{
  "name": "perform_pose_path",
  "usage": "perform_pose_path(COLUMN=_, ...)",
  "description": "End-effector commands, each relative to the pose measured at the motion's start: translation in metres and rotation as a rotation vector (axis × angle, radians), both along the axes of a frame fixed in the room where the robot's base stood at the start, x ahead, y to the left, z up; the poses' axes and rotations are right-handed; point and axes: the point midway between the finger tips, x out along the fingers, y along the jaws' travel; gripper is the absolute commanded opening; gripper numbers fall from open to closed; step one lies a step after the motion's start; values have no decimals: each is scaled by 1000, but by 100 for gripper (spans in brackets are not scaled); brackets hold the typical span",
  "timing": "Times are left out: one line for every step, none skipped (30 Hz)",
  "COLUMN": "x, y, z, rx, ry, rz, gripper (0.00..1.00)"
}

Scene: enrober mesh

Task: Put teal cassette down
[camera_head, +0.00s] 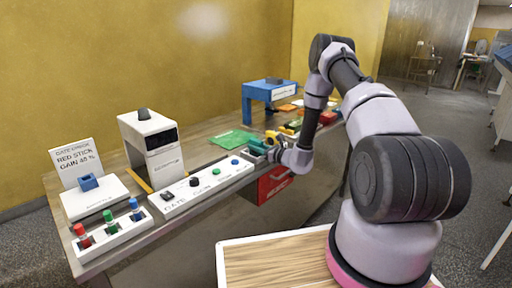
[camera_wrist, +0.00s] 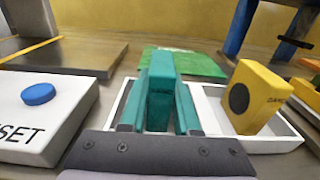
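The teal cassette (camera_wrist: 160,88) stands upright between the two teal fingers of my gripper (camera_wrist: 158,112) in the wrist view. The fingers lie close against both its sides, so my gripper looks shut on it. It is over or in the left part of a white tray (camera_wrist: 285,146); its lower end is hidden, so I cannot tell whether it touches the tray floor. In the head view my gripper (camera_head: 268,151) is low at the bench, largely hiding the cassette. A yellow cassette (camera_wrist: 258,98) with a dark round mark stands tilted in the tray's right part.
A green sheet (camera_wrist: 185,63) lies behind the tray. A white button panel (camera_head: 205,184) with a blue button is to the left. A blue stand (camera_head: 262,95) is farther back. A red bin (camera_head: 275,184) is set in the bench front.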

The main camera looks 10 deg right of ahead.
Motion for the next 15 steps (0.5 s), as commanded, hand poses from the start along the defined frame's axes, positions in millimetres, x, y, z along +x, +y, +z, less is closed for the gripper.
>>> perform_pose_path(x=0, y=0, z=0, rx=0, ry=0, rz=0, gripper=49)
perform_pose_path(x=0, y=0, z=0, rx=0, ry=0, rz=0, gripper=59)
perform_pose_path(x=0, y=0, z=0, rx=0, ry=0, rz=0, gripper=59)
perform_pose_path(x=0, y=0, z=0, rx=0, ry=0, rz=0, gripper=59)
perform_pose_path(x=0, y=0, z=0, rx=0, ry=0, rz=0, gripper=59)
perform_pose_path(x=0, y=0, z=0, rx=-1, ry=1, rz=0, gripper=59)
perform_pose_path(x=0, y=0, z=0, rx=-1, ry=1, rz=0, gripper=59)
perform_pose_path(x=0, y=0, z=0, rx=-1, ry=1, rz=0, gripper=59)
perform_pose_path(x=0, y=0, z=0, rx=-1, ry=1, rz=0, gripper=59)
perform_pose_path(x=0, y=0, z=0, rx=0, ry=0, rz=0, gripper=59)
perform_pose_path(x=0, y=0, z=1, rx=0, ry=0, rz=0, gripper=59)
perform_pose_path(x=0, y=0, z=2, rx=0, ry=0, rz=0, gripper=59)
perform_pose_path(x=0, y=0, z=3, rx=-1, ry=-1, rz=0, gripper=59)
perform_pose_path(x=-2, y=-2, z=3, rx=-1, ry=1, rz=-1, gripper=59)
perform_pose_path(x=-5, y=-5, z=3, rx=0, ry=1, rz=-2, gripper=59)
